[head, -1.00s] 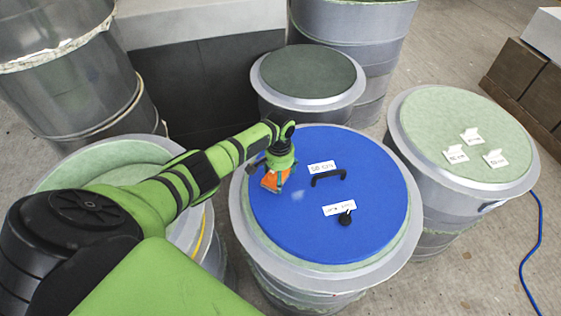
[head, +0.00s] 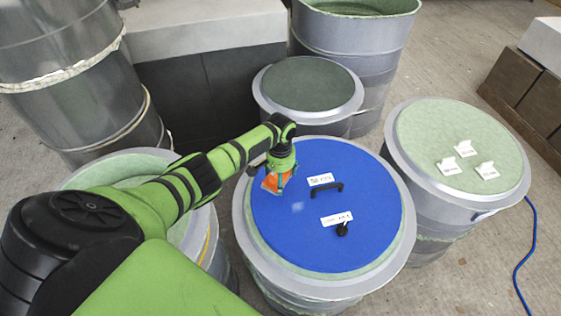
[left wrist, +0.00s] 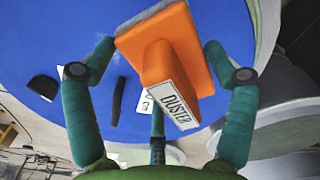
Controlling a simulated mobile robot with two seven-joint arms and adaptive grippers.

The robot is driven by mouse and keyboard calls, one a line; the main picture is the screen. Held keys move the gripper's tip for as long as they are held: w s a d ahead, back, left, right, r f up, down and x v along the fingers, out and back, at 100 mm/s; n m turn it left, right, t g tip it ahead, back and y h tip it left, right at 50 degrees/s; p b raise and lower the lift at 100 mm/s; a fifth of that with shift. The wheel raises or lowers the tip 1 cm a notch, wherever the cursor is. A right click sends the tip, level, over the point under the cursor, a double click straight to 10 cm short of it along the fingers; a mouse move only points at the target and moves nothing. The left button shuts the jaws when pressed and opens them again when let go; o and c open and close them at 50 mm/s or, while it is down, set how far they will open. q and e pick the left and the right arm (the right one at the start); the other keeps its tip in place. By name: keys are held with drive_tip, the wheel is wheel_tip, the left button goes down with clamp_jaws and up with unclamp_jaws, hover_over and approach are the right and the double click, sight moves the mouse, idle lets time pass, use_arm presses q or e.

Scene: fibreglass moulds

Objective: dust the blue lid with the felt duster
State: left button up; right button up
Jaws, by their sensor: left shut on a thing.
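The blue lid (head: 345,235) is a round disc on top of a grey drum, with a black handle (head: 326,189), a black knob (head: 342,229) and white labels. A pale smudge (head: 297,207) shows on its left part. My left gripper (head: 277,176) is over the lid's upper left edge, shut on the orange duster. The duster (left wrist: 165,60) has a block body and a label reading DUSTER, and sits between the fingers in the left wrist view. Its felt underside is hidden, so I cannot tell whether it touches the lid. My right gripper is not in view.
A drum with a pale green top (head: 463,150) and white labels stands at right. A smaller dark-green-topped drum (head: 308,85) stands behind the lid. Tall grey moulds (head: 60,60) stand at left. A blue hose (head: 526,255) lies on the floor at right.

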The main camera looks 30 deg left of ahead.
use_arm(q)
drive_tip(key=shift+r+p, duration=1.2)
drive_tip(key=shift+r, duration=0.4)
drive_tip(key=shift+f, duration=0.1)
